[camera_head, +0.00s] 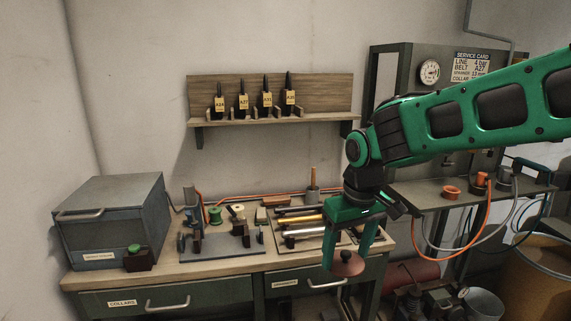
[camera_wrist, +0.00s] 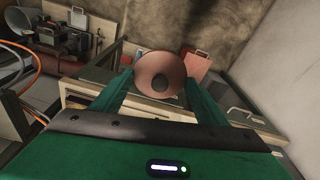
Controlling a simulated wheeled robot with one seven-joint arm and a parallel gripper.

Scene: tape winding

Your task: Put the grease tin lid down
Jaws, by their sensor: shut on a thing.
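I cannot pick out the grease tin itself in either view.
The bench carries a grey metal box (camera_head: 110,215), a dark fixture plate (camera_head: 222,245) and a tray of rods (camera_head: 290,240). A wall shelf (camera_head: 270,120) holds several tagged tools. A side shelf (camera_head: 440,190) with hanging hoses and a large barrel (camera_head: 540,280) stand at right.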

